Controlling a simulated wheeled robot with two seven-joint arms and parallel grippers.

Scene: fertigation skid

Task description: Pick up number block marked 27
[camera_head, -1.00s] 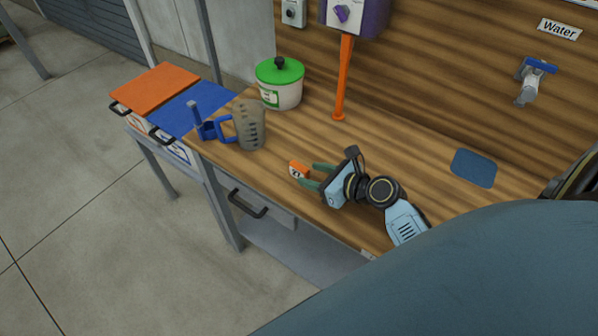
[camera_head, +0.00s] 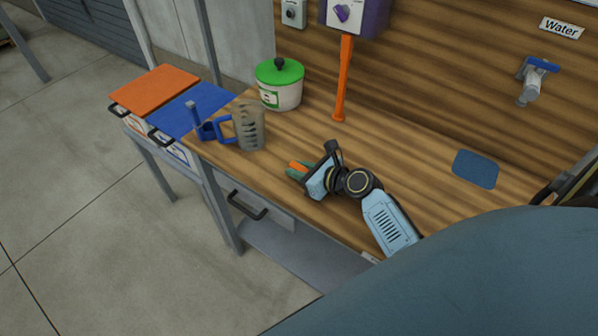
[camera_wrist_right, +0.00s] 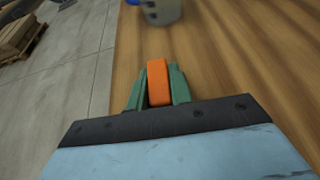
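A small orange block (camera_head: 298,167) is at the front part of the wooden bench, between the green fingers of my right gripper (camera_head: 297,170). In the right wrist view the orange block (camera_wrist_right: 158,82) stands between both fingertips of the right gripper (camera_wrist_right: 158,88), with no clear gap on either side. The gripper looks shut on it. The block's marked face is turned away or hidden, so I cannot read its number. I cannot tell whether it is lifted off the bench. My left gripper is not in view.
A grey measuring jug (camera_head: 250,128) with a blue handle, a blue tool (camera_head: 205,127) and a green-lidded tub (camera_head: 279,85) stand farther left. An orange post (camera_head: 343,80) rises behind. A blue mat (camera_head: 474,168) lies right. The bench's front edge is close.

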